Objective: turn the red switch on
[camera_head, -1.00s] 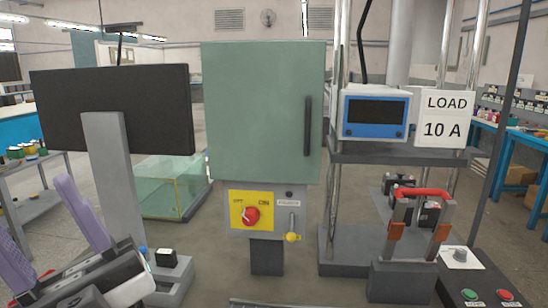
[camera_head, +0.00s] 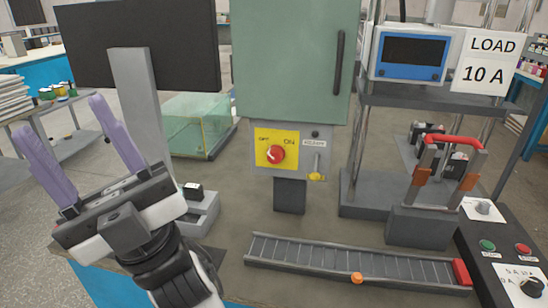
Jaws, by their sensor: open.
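The red switch (camera_head: 276,154) is a round rotary knob on a yellow plate (camera_head: 262,136) marked OFF at left and ON at right. The plate is on a grey panel under the closed green cabinet. The knob's pointer looks turned to the left, toward OFF, though it is small. My gripper (camera_head: 65,135) is at the left, with two purple fingers spread wide and pointing up and away. It is open and empty, well left of the switch and apart from it.
A small lever with a yellow end (camera_head: 316,176) sits right of the switch. A rail (camera_head: 350,268) with an orange knob lies in front. A red-handled device (camera_head: 450,165) stands right.

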